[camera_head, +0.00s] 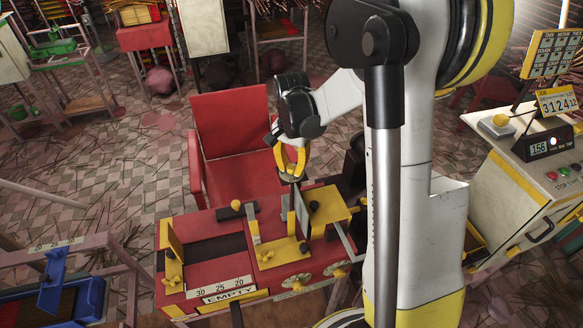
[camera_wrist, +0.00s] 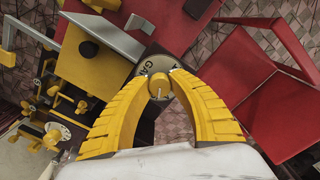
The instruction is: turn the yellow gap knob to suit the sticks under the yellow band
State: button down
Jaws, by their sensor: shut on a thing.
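My gripper (camera_head: 292,172) reaches down at the back of the red extruder bench (camera_head: 205,216). In the wrist view its yellow fingers (camera_wrist: 159,88) are shut on the yellow gap knob (camera_wrist: 159,84), one finger on each side. The knob sits on a round pale dial with dark lettering, partly legible as "GAP". A pale pointer line shows on the knob's top. In the head view the fingers hide most of the knob. A yellow plate (camera_head: 330,203) lies just right of it. I cannot make out which sticks lie under a yellow band.
A red chair (camera_head: 232,122) stands behind the bench. A scale (camera_head: 220,287) marked 30, 25, 20 and an "EMPTY" label (camera_head: 230,293) are at the bench front. A control desk (camera_head: 548,150) with a 156 display is at the right. A blue fixture (camera_head: 52,283) stands at the lower left.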

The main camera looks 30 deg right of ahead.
jog(key=n, duration=1)
jog(key=shift+b, duration=0.4)
jog(key=n, duration=0.9)
jog(key=shift+n, duration=0.3)
jog(key=c, duration=1.2)
grip_release()
jog(key=shift+r, duration=0.1)
